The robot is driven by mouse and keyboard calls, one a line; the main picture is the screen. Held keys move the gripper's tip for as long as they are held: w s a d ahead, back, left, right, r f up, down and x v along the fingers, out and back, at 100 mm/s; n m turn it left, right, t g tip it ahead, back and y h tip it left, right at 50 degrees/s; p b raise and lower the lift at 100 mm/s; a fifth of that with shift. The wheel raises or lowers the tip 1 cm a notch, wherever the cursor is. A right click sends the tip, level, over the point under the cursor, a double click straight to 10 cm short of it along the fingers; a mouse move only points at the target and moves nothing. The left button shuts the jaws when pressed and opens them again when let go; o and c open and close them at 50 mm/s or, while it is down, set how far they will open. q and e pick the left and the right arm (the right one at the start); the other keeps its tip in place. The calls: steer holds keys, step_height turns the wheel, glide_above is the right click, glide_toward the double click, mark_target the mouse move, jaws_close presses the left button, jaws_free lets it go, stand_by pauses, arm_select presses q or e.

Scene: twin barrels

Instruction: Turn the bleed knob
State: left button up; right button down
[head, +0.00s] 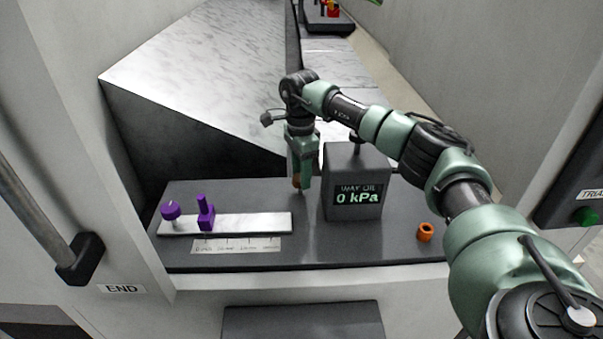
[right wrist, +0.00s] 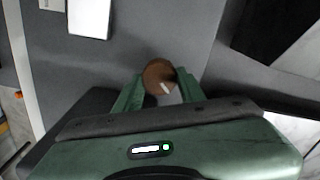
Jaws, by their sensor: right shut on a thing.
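The bleed knob is a round brown knob with a white mark (right wrist: 158,75). In the right wrist view it sits between the two fingertips of my right gripper (right wrist: 160,84), which is shut on it. In the head view my right gripper (head: 300,186) points down at the dark panel, just left of the gauge box. Only a sliver of the brown knob (head: 296,181) shows there, mostly hidden by the fingers. The gauge box (head: 354,172) reads "WAY OIL 0 kPa". My left gripper is not in view.
A purple knob (head: 171,210) and a purple upright handle (head: 205,214) are on the pale strip (head: 255,223) at left. An orange ring (head: 425,232) lies right of the gauge box. A grey bar (head: 40,215) stands at far left. A marble-topped block (head: 205,65) rises behind.

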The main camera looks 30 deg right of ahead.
steer(key=shift+w+n, duration=0.1)
steer(key=shift+n, duration=1.1)
steer(key=c, duration=0.9)
jaws_free()
steer(key=shift+o, duration=0.2)
steer(key=shift+r, duration=0.15)
step_height(320, 180, up, 8)
steer(key=shift+f+b, duration=0.2)
steer(key=shift+b, duration=0.6)
